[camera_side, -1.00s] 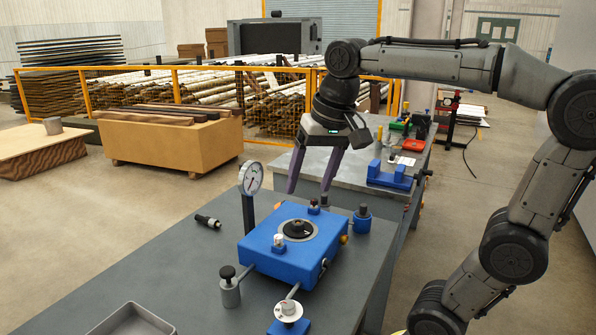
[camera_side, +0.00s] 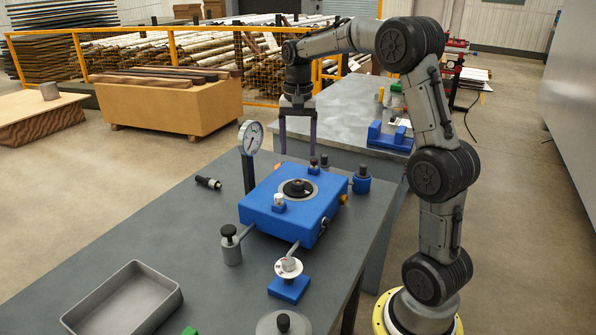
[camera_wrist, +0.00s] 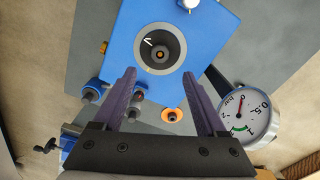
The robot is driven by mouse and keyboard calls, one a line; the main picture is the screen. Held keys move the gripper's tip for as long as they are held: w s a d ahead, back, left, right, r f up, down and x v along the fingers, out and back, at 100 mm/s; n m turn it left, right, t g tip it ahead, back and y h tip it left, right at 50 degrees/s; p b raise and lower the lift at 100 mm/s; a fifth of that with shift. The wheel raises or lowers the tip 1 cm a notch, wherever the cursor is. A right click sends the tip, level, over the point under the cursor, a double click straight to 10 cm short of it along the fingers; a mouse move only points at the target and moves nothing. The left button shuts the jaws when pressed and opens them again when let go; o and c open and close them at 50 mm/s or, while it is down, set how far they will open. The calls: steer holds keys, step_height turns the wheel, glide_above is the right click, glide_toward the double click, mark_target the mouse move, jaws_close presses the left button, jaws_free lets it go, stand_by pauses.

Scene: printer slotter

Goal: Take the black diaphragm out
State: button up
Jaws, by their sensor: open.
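The black diaphragm (camera_side: 297,188) sits in the round opening on top of the blue housing (camera_side: 268,215), inside a light grey ring. It also shows in the wrist view (camera_wrist: 160,50), as a dark disc with a small orange-brown centre. My gripper (camera_side: 297,153) is open and empty, pointing down above the far edge of the blue housing. In the wrist view its two purple fingers (camera_wrist: 162,80) stand wide apart, below the ring in the picture. The fingers appear apart from the diaphragm.
A dial gauge (camera_side: 250,138) on a post stands left of the housing; it is large at the right in the wrist view (camera_wrist: 246,118). A grey tray (camera_side: 125,300) lies at the front left. A black fitting (camera_side: 208,183) lies on clear bench.

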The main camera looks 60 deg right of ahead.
mark_target(298, 182)
step_height(298, 182, down, 10)
steer(key=shift+r, duration=0.2)
steer(key=shift+c, duration=0.2)
